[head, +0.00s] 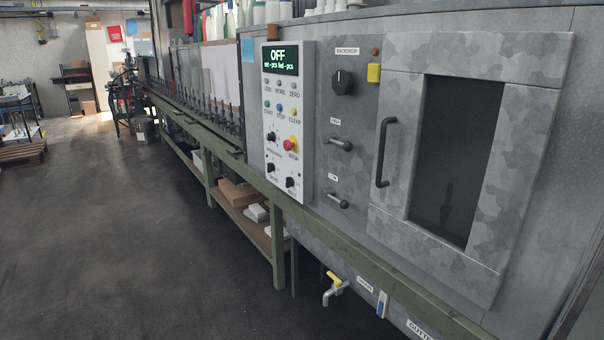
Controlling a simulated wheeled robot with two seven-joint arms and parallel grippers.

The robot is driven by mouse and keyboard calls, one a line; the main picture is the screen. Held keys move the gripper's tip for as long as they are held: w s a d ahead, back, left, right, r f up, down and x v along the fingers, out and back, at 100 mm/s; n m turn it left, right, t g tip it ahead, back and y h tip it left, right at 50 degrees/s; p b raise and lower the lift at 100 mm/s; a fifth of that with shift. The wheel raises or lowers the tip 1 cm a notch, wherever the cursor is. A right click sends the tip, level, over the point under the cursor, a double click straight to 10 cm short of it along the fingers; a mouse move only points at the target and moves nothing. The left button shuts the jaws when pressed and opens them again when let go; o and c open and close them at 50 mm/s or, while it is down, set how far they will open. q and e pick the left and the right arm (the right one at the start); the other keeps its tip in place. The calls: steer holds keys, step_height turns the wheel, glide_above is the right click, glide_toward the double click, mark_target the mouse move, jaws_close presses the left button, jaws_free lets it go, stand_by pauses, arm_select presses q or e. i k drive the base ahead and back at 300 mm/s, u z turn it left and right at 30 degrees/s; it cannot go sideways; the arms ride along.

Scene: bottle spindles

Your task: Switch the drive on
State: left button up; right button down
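A white control panel (300,175) is set on the front of a grey machine. Its display (279,59) reads OFF in green, above smaller text. Right of the panel is a larger black rotary switch (343,82) under a label that looks like BACKDROP. I cannot tell which control is the drive's. Neither gripper is in view.
A door with a dark window (457,155) and black handle (385,152) is at the right. Two lever handles (340,144) (338,201) stick out below the rotary switch. A green frame rail (340,240) runs along the front, with a yellow-handled tap (333,289) below.

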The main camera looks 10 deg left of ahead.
mark_target(271, 167)
steer(key=u, duration=0.8)
steer(key=i, duration=1)
steer(key=u, duration=0.45)
steer(key=i, duration=1.1)
steer(key=z, duration=1.2)
steer(key=i, duration=0.65)
steer(key=z, duration=0.75)
